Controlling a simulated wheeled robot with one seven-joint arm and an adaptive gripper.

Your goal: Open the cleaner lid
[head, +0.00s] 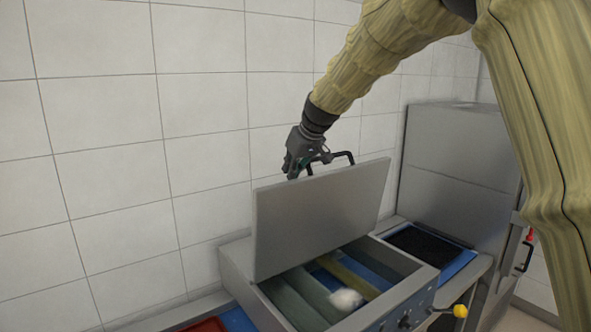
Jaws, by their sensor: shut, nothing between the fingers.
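The cleaner lid (322,212) is a flat grey metal panel, raised to a steep angle above the grey cleaner box (242,274). A black bar handle (345,154) stands at the lid's upper edge. My gripper (294,172) is shut with nothing in it, at the lid's top edge and left of the handle. Its fingertips are partly hidden behind the lid, and I cannot tell whether they touch it. Inside the open box are rollers or strips in green, blue and yellow, and a white fluffy lump (345,299).
A blue tray with a dark mat (430,246) lies right of the box, beside a tall grey metal cabinet (455,165). A red tray (205,326) is at the lower left. The tiled wall stands close behind.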

